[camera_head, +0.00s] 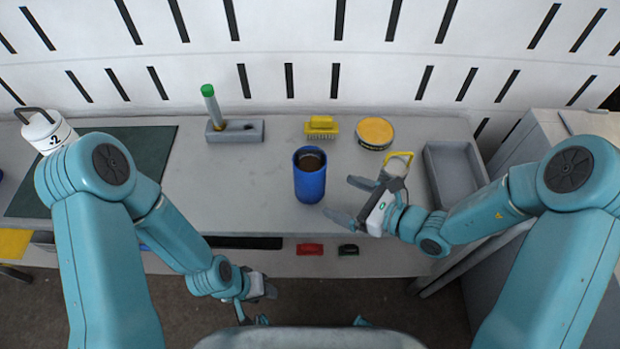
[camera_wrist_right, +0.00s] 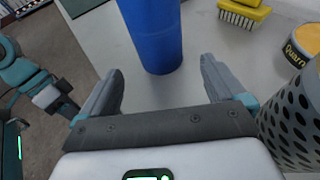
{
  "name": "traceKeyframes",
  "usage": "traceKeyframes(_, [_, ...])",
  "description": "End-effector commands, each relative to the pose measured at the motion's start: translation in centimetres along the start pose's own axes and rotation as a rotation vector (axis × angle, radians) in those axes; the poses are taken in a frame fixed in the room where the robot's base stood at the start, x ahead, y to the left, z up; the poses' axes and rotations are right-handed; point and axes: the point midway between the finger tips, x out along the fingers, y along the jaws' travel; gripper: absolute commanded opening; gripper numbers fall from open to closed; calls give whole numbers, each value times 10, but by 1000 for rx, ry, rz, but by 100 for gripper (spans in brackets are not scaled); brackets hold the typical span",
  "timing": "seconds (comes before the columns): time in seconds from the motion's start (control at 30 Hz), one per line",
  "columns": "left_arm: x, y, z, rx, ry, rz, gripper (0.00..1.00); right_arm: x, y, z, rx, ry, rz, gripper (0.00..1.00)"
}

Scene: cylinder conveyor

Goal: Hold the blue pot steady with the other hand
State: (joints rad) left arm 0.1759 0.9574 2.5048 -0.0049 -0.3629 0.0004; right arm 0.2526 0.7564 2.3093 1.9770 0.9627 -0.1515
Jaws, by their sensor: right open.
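The blue pot (camera_head: 310,182) stands upright near the middle of the table, with something dark brown inside it. My right gripper (camera_head: 338,196) is open and empty just to the right of the pot. In the right wrist view the pot (camera_wrist_right: 155,38) stands ahead of the spread fingers, roughly centred between their tips, with no visible contact. Its top is cut off in that view. My left gripper (camera_head: 262,290) hangs low in front of the table, away from the pot; its jaw opening is unclear.
A green-tipped tool stands in a grey block (camera_head: 240,132). A yellow brush (camera_head: 321,126), a yellow-lidded tin (camera_head: 375,133) and a grey tray (camera_head: 455,172) lie behind and right. A perforated grey container (camera_wrist_right: 292,128) is close beside my right gripper. Table left of the pot is clear.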

Motion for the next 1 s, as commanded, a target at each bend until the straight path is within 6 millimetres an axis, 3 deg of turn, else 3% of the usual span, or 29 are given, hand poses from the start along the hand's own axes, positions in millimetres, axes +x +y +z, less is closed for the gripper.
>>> traceKeyframes(0.5, [25, -9, 0, 0, 0, 0, 43, 78, 2, -3, -4, 1, 6, 97])
traceKeyframes(0.7, [29, -11, -1, 0, 0, 0, 43, 90, 2, -1, -2, 2, 5, 97])
traceKeyframes(1.0, [29, -10, -1, 0, 0, 0, 43, 92, 2, 0, -1, 3, 5, 97])
